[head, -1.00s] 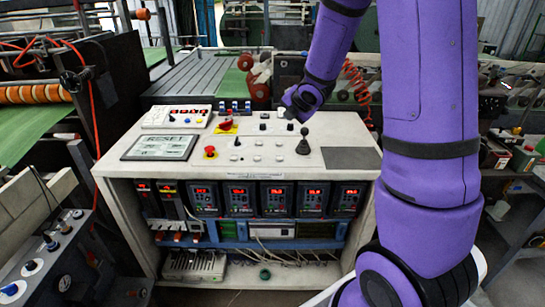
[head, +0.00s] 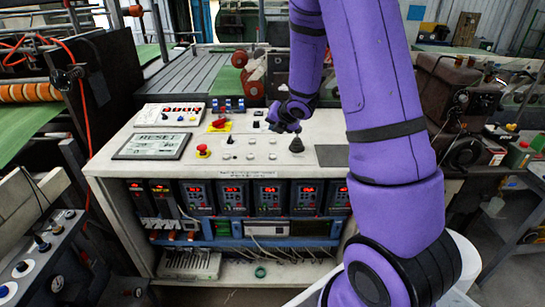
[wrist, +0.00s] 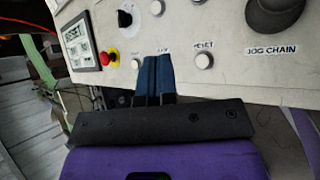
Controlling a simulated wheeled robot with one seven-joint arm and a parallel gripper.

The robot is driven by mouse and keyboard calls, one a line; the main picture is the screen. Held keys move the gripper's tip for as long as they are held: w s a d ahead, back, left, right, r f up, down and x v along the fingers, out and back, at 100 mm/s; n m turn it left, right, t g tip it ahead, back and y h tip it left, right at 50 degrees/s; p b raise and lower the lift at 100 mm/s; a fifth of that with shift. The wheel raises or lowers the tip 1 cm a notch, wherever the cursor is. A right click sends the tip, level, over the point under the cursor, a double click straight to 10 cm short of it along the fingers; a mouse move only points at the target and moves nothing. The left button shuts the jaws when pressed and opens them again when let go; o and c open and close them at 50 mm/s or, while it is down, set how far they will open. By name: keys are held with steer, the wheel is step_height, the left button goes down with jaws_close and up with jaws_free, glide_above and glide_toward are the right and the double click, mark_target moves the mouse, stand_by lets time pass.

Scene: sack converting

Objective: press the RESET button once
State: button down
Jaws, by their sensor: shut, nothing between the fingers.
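The RESET button (wrist: 204,61) is a small round pale button with the word RESET printed above it in the wrist view. My gripper (wrist: 157,60) has its blue fingers together and empty, left of that button in the wrist view and apart from it. The fingertips cover the panel around a middle button there. In the head view my gripper (head: 284,127) hangs over the right part of the console top (head: 205,170). The button labels are too small to read in the head view.
A black joystick knob (head: 296,145) stands beside the buttons, near the JOG CHAIN label (wrist: 271,50). A red emergency stop (head: 203,150) on yellow is to the left. Other pale buttons (head: 250,156) and a black selector (wrist: 125,18) are close by.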

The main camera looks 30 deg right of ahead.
mark_target(274, 156)
steer(key=shift+f, duration=4.05)
steer(key=shift+f, duration=0.1)
steer(key=shift+f, duration=0.3)
steer(key=shift+f, duration=0.45)
steer(key=shift+r, duration=0.85)
steer(key=shift+r, duration=2.5)
steer(key=shift+r, duration=0.1)
